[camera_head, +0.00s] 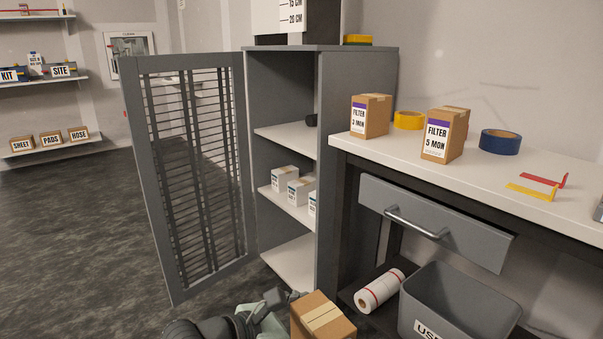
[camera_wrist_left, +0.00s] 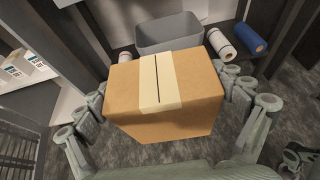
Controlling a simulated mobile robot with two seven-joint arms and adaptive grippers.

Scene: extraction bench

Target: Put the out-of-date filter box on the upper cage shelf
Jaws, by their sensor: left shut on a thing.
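My left gripper (camera_wrist_left: 165,86) is shut on a brown cardboard box (camera_head: 323,320), its fingers on two opposite sides. The box also shows large in the left wrist view (camera_wrist_left: 188,100), with a cream tape strip on top. I see no label on it, so its date cannot be read. It is low in front of the cage (camera_head: 357,95), whose slatted door (camera_head: 190,165) stands open to the left. The upper cage shelf (camera_head: 280,136) is mostly bare, with a small dark thing (camera_head: 311,120) at its right.
White boxes (camera_head: 285,178) stand on the middle cage shelf; the bottom shelf looks empty. On the bench (camera_head: 400,143) stand boxes marked FILTER 3 MON (camera_head: 371,116) and FILTER 5 MON (camera_head: 444,134), with tape rolls. A grey bin (camera_head: 450,300) and white roll (camera_head: 380,290) are below.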

